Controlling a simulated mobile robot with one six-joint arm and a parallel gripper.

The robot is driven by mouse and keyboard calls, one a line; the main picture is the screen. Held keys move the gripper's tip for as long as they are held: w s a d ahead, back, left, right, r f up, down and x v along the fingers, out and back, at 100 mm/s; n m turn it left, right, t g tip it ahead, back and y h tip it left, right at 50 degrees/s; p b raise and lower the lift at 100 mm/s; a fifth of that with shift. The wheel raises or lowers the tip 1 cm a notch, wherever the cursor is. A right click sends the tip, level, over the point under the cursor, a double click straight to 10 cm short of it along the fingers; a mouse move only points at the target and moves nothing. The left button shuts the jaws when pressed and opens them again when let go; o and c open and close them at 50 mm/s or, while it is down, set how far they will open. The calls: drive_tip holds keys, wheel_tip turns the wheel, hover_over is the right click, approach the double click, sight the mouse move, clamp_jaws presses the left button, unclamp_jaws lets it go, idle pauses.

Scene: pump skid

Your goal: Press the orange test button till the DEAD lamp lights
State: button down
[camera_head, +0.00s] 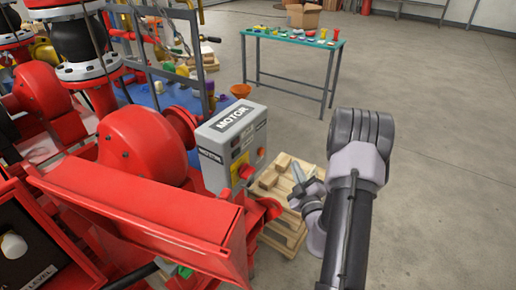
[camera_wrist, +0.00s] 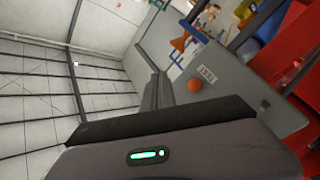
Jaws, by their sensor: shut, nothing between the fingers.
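The grey motor box (camera_head: 222,158) stands left of my gripper in the head view, with MOTOR labels on its top and side. An orange round button (camera_wrist: 194,85) sits on its grey panel (camera_wrist: 222,110) in the wrist view, beside a small white label (camera_wrist: 207,74) that seems to read TEST. My gripper (camera_head: 298,172) is shut and empty, to the right of the box and apart from it. In the wrist view its dark fingers (camera_wrist: 157,88) are left of the button; whether they touch the panel is unclear. I cannot make out the DEAD lamp or whether it is lit.
Red pump housings (camera_head: 140,145) and a red guard (camera_head: 160,215) fill the left. A red handle (camera_head: 246,171) juts from the box front. A wooden pallet (camera_head: 283,232) lies below my gripper. A green-topped table (camera_head: 292,38) stands behind; the floor to the right is clear.

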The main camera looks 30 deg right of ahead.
sight(261, 152)
drive_tip(key=w+a+p, duration=0.2)
drive_tip(key=w+a, duration=0.1)
drive_tip(key=w, duration=0.5)
drive_tip(key=shift+a+p, duration=0.25)
drive_tip(key=shift+p, duration=0.15)
drive_tip(key=shift+w, duration=0.15)
idle(1.7)
drive_tip(key=shift+w+a+p, duration=0.15)
drive_tip(key=shift+w+p, duration=0.15)
drive_tip(key=shift+p, duration=0.1)
drive_tip(key=shift+w+a+p, duration=0.15)
drive_tip(key=shift+w+p, duration=0.2)
drive_tip(key=shift+w, duration=0.1)
idle(0.5)
idle(0.4)
drive_tip(key=shift+s+d, duration=0.3)
drive_tip(key=shift+s, duration=0.5)
